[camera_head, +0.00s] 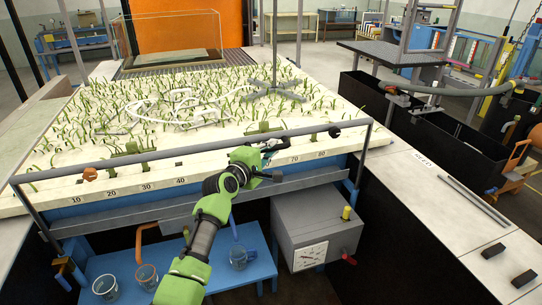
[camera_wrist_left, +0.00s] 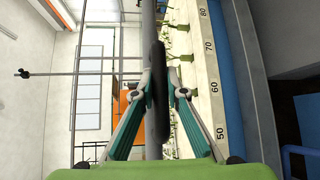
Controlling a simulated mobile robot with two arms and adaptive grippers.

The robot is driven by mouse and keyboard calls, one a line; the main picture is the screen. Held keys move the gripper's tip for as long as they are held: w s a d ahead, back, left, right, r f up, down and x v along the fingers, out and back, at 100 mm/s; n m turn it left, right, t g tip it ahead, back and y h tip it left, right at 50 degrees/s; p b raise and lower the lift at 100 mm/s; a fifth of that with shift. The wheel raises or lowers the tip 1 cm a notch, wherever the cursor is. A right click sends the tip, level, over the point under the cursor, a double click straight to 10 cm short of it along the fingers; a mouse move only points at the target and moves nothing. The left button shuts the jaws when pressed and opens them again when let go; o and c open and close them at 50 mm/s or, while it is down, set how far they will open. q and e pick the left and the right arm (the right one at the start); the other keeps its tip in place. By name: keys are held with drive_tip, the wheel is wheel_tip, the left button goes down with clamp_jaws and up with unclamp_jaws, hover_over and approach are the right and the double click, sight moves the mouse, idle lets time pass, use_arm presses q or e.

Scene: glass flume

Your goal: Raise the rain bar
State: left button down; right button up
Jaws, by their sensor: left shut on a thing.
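A long grey bar (camera_head: 110,163), which looks like the rain bar, crosses the front of the planted bed, with ends bent down at both sides. My left gripper (camera_head: 270,157) reaches up from below to the right of the bar's middle. In the left wrist view, the fingers of my left gripper (camera_wrist_left: 164,88) close from both sides on a dark, long grip (camera_wrist_left: 158,75) lined up with the grey bar (camera_wrist_left: 149,30). How the grip joins the bar is hidden. My right gripper is not in view.
The pale bed (camera_head: 75,125) holds green plants and a stand (camera_head: 273,88). Its front edge has a number scale. A white ledge (camera_head: 440,205) lies right.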

use_arm(q)
drive_tip(key=shift+r, duration=0.15)
drive_tip(key=c, duration=2)
unclamp_jaws()
drive_tip(key=v, duration=1.2)
